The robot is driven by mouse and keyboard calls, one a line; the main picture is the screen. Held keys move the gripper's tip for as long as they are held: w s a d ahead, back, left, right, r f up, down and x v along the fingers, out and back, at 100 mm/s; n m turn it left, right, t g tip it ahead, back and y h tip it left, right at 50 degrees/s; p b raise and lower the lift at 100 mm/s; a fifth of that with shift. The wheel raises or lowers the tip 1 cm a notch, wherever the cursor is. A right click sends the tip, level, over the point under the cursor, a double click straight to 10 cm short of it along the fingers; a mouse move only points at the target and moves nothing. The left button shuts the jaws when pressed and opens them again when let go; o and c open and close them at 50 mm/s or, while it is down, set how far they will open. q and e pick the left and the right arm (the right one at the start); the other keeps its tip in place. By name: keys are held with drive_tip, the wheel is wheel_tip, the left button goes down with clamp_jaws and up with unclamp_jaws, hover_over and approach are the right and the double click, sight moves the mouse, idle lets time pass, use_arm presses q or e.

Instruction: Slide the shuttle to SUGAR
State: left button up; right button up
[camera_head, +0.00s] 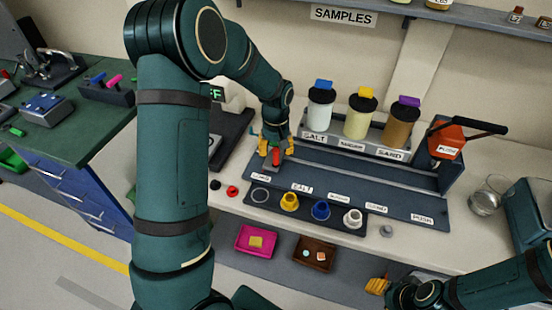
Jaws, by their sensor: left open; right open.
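The shuttle appears as a small block with a red handle (276,157) at the left end of the long dark rail (350,180). My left gripper (275,148) is over it, open, with its orange fingers on either side of the red handle; whether they touch it I cannot tell. Along the rail's front edge are labels: one at the left end, SALT (302,188), SUGAR (339,197), SAND (377,207) and PUSH (422,219). The shuttle is left of SALT. My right gripper (378,286) is open and empty at the lower right, apart from the rail.
Jars with blue (320,113), yellow (358,120) and purple (399,128) lids stand behind the rail. A red PUSH block (446,141) with a black handle is at its right end. A dark tray (330,222) with coloured pieces lies in front. A glass beaker (485,200) stands right.

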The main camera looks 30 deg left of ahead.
use_arm(q)
drive_tip(key=shift+f, duration=1.85)
drive_tip(key=shift+c, duration=0.5)
clamp_jaws()
